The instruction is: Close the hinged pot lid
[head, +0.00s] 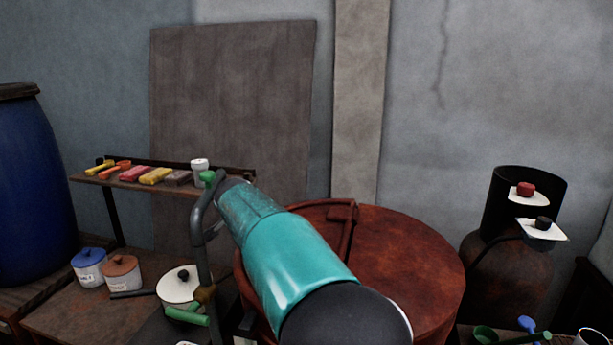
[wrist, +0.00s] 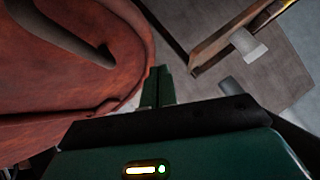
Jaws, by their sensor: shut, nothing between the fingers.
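A large round rusty-red pot lid (head: 405,265) shows right of centre in the head view, with a raised bar-shaped handle (head: 350,235) at its left. My teal arm covers its left part, and I cannot tell how far the lid stands open. In the head view the gripper is hidden behind my arm.
A shelf with coloured blocks (head: 156,176) and a grey upright pipe (head: 201,250) stand left of my arm. A white pot (head: 178,287) and two small jars (head: 121,271) sit on the left bench. A blue barrel (head: 35,190) stands far left, a dark canister (head: 505,275) right.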

